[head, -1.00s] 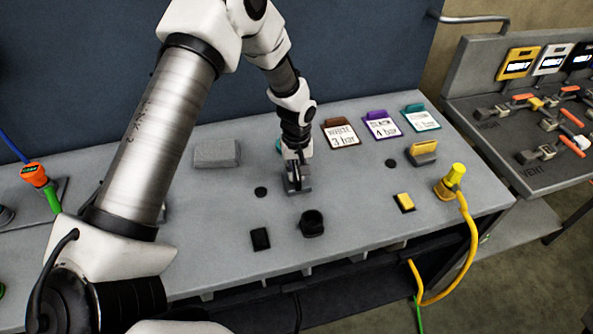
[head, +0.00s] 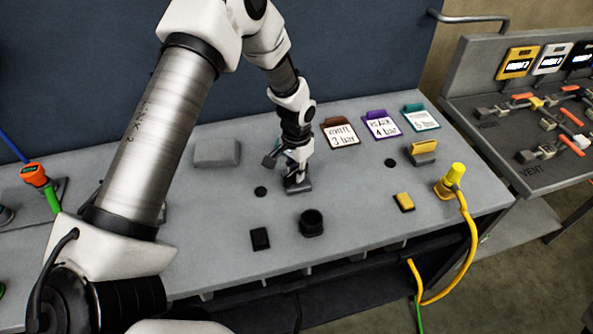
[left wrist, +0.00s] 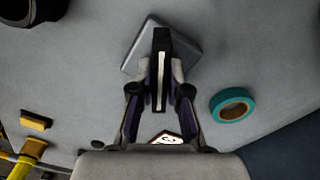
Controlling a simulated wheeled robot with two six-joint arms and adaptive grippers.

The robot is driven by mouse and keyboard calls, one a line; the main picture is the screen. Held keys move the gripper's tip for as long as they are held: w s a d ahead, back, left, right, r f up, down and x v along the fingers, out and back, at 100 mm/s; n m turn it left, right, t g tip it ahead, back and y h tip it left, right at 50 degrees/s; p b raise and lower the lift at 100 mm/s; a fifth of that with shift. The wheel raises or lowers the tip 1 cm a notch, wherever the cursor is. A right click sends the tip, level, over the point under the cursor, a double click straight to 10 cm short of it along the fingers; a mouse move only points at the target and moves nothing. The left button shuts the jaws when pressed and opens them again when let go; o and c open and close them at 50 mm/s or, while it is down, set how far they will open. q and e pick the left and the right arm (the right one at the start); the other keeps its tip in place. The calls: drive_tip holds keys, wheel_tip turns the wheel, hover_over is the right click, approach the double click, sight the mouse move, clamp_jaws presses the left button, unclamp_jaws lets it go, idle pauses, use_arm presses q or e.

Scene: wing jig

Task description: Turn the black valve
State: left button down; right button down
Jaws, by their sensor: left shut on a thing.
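The black valve's handle (left wrist: 161,42) stands up from a grey square base (left wrist: 135,55) in the left wrist view. My left gripper (left wrist: 161,75) is shut on this handle, one finger on each side of it. The handle lies lengthwise between the fingers, while the base is set at an angle to it. In the head view, the left gripper (head: 293,165) is down at the valve base (head: 298,187) on the grey bench, and its fingers and wrist hide most of the handle. My right gripper is not in view.
A black round cup-like part (head: 312,223) and a black block (head: 260,239) stand in front of the valve. A grey block (head: 217,153) lies to its left. Labelled cards (head: 340,133) stand behind right. A teal ring (left wrist: 233,104) lies near the gripper.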

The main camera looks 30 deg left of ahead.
sight(296, 169)
use_arm(q)
drive_tip(key=m, duration=0.6)
drive_tip(key=shift+w+r, duration=0.1)
drive_tip(key=shift+r, duration=0.05)
idle(0.5)
drive_tip(key=c, duration=1.1)
unclamp_jaws()
drive_tip(key=shift+c, duration=0.2)
wheel_tip(296, 169, up, 12)
